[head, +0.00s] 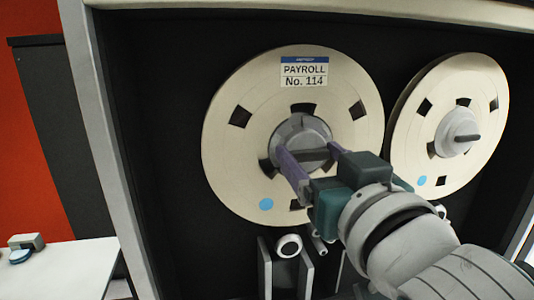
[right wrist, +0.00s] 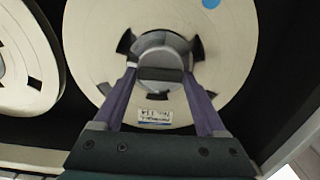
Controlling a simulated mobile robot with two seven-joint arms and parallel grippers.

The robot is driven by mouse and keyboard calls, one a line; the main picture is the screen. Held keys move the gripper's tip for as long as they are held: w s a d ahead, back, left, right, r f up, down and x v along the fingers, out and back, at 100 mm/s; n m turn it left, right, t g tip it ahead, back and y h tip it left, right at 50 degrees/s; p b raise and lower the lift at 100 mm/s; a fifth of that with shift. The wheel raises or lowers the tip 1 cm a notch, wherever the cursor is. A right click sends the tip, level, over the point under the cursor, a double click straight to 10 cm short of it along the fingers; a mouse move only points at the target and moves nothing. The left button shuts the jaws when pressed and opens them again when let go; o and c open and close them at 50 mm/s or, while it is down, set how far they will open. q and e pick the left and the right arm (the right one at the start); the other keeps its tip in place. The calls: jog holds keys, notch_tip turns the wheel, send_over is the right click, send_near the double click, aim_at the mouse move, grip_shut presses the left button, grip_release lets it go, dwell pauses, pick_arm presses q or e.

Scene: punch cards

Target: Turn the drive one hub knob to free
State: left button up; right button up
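The left reel (head: 240,105) carries a label reading PAYROLL No. 114. Its grey round hub has a raised bar knob (head: 314,155), which lies roughly horizontal in the head view. My right gripper (head: 308,149) is in front of this hub, its two purple fingers spread apart on either side of the knob. In the right wrist view the knob (right wrist: 160,75) sits between the fingertips, near the ends of the bar; I cannot tell whether they touch it. Whether this reel is drive one is not marked in view. My left gripper is not in view.
A second reel (head: 408,155) with its own hub knob (head: 465,138) stands close on the right. Below the reels are a white roller (head: 289,246) and guide plates. The cabinet's pale frame (head: 100,130) bounds the left. A white table (head: 65,272) is at lower left.

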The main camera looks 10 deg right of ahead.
jog(key=c, duration=0.9)
jog(key=shift+o, duration=0.2)
jog(key=shift+n, duration=0.3)
jog(key=n, duration=0.3)
jog(key=shift+a+n, duration=0.1)
jog(key=shift+n, duration=0.3)
jog(key=n, duration=1)
jog(key=shift+a+f+n, duration=0.15)
jog(key=shift+n, duration=0.15)
jog(key=shift+f+n, duration=0.1)
jog(key=shift+n, duration=1.5)
